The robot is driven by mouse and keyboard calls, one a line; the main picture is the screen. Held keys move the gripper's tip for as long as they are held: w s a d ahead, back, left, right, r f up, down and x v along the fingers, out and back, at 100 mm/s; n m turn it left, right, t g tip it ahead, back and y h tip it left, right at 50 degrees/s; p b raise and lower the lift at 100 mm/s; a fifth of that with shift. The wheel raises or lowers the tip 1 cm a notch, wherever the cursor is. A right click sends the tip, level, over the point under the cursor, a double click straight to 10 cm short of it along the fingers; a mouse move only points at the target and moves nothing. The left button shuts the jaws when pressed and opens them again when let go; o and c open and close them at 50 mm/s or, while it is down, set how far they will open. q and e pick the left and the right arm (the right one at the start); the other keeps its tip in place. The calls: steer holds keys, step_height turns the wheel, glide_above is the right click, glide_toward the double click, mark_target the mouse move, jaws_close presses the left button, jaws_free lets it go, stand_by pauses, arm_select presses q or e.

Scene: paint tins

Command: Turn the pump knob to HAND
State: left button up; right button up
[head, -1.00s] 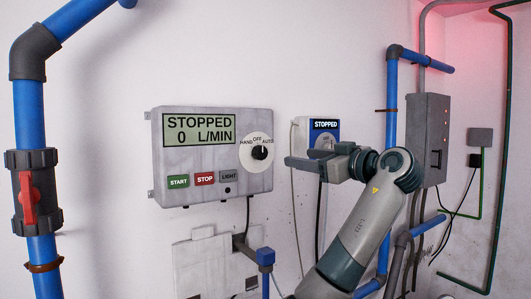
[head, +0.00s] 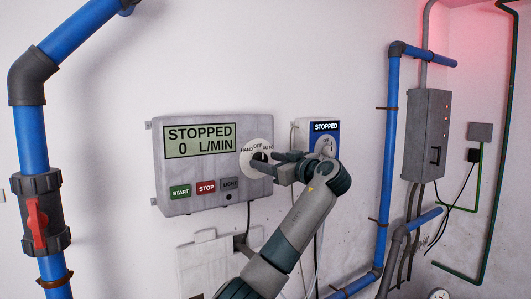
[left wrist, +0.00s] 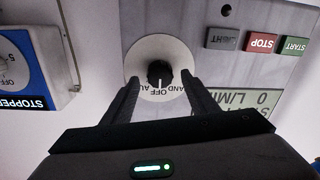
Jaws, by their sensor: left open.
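The pump knob (head: 259,156) is a small black knob on a white round dial (head: 247,169), on the right of the grey pump panel (head: 180,205). The dial reads HAND, OFF, AUTO; the panel screen reads STOPPED, 0 L/MIN. My left gripper (head: 263,160) is open at the dial. In the left wrist view the picture is upside down, and its fingers (left wrist: 160,79) lie on either side of the black knob (left wrist: 160,72), with gaps. The knob's pale mark points down there, seemingly toward OFF. In the head view the fingers partly cover the knob.
START (head: 180,192), STOP (head: 206,187) and LIGHT (head: 230,184) buttons sit below the screen. A blue-and-white box (head: 325,127) marked STOPPED is just right of the panel, partly behind my gripper. Blue pipes (head: 391,150) and a grey cabinet (head: 427,130) stand farther right.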

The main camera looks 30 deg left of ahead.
arm_select(q)
steer(key=shift+w+a, duration=0.25)
steer(key=shift+a, duration=0.45)
steer(key=c, duration=1.1)
steer(key=shift+o, duration=0.2)
steer(key=shift+f+b, duration=0.2)
steer(key=shift+b, duration=0.35)
steer(key=n+b, duration=0.8)
steer(key=b, duration=0.4)
steer(key=shift+s+n, duration=0.1)
steer(key=shift+n, duration=0.3)
steer(key=shift+r+n+h, duration=0.15)
steer(key=shift+n+h, duration=0.15)
steer(key=shift+n, duration=0.2)
